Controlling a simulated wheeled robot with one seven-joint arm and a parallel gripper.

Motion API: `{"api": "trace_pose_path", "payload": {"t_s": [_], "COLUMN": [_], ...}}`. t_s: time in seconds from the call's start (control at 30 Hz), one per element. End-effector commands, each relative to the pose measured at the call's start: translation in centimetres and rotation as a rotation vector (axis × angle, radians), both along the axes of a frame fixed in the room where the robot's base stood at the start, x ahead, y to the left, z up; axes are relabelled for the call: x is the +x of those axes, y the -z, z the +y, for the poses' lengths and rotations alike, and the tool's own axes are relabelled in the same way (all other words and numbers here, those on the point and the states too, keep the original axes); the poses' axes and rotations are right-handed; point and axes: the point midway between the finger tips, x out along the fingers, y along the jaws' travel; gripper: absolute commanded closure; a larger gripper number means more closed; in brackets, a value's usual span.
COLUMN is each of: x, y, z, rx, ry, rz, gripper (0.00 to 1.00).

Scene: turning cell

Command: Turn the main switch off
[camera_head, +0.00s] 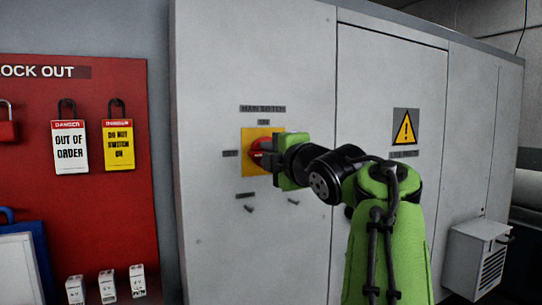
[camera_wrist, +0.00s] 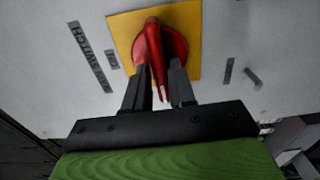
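The main switch is a red rotary handle (camera_wrist: 152,45) on a yellow square plate (camera_head: 249,165), mounted on a light grey cabinet door under a "MAIN SWITCH" label (camera_head: 262,108). A small label (camera_head: 263,122) sits above the plate and another (camera_head: 230,153) to its left. My gripper (camera_head: 267,152) is at the switch, coming from the right, and hides part of the handle in the head view. In the wrist view my gripper (camera_wrist: 160,82) has one finger on each side of the handle's near end. Whether the fingers press on it I cannot tell.
A red lockout board (camera_head: 135,220) with padlocks and tags hangs at the left. A yellow warning sign (camera_head: 405,127) is on the cabinet to the right. Small bolts (camera_head: 293,202) stick out below the switch. A vented box (camera_head: 478,258) projects from the cabinet at lower right.

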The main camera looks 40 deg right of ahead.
Motion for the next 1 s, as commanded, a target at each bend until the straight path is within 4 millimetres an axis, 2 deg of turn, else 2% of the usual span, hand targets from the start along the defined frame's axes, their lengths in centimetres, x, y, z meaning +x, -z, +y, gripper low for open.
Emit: {"api": "trace_pose_path", "payload": {"t_s": [0.03, 0.1, 0.37, 0.47, 0.8, 1.0], "x": [0.0, 0.0, -0.1, -1.3, -10.2, -14.1], "y": [0.0, 0.0, 0.1, 0.1, -0.1, 0.0], "z": [0.0, 0.0, 0.0, 0.3, 2.9, 4.2], "rx": [0.001, 0.002, 0.003, 0.003, 0.004, 0.003], "ry": [0.000, 0.000, 0.000, 0.002, 0.003, 0.000], "rz": [0.001, 0.001, 0.001, 0.001, -0.002, 0.000], "gripper": [0.67, 0.60, 0.60, 0.60, 0.60, 0.60]}}
